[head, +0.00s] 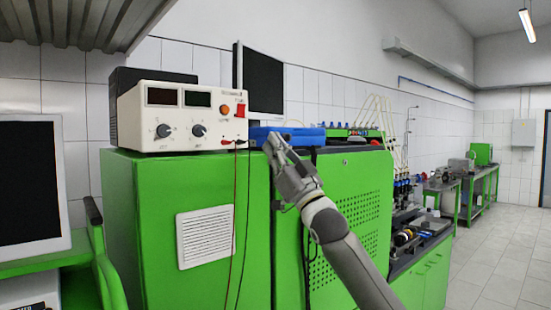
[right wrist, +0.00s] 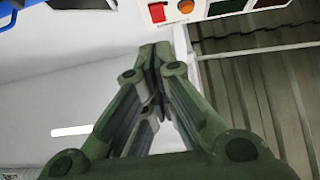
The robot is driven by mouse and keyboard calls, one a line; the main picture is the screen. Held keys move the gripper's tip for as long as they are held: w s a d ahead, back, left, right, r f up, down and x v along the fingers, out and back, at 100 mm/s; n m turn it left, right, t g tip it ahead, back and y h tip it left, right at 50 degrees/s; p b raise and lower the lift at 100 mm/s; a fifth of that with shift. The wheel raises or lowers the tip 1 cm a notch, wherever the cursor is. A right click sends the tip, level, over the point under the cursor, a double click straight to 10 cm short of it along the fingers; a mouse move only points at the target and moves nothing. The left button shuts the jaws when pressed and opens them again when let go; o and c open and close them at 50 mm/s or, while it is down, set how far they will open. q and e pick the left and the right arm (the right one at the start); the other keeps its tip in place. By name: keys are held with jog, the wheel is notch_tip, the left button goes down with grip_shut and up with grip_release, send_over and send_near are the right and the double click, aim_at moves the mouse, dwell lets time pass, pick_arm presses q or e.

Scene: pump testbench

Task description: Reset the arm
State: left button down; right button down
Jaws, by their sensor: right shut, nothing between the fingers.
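My right gripper (head: 272,142) is raised in front of the green cabinet, just right of the cream power supply (head: 180,116). In the right wrist view the fingers of my right gripper (right wrist: 155,60) meet at their tips, with nothing between them. The power supply has two displays, two black knobs, an orange button (head: 225,110) and a red switch (head: 240,110). The red switch (right wrist: 157,12) and the orange button (right wrist: 186,6) also show at the top of the right wrist view, beyond the fingertips. My left gripper is not in view.
The power supply stands on a green cabinet (head: 150,225) with a white vent. A blue case (head: 300,136) lies behind my right gripper. A red and a black cable hang down the cabinet front. A monitor (head: 30,185) stands at left; open floor (head: 500,265) shows at right.

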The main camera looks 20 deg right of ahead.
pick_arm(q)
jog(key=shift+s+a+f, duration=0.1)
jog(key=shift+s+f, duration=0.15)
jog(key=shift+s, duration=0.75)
pick_arm(e)
jog(key=shift+a+f, duration=0.1)
jog(key=shift+f, duration=0.2)
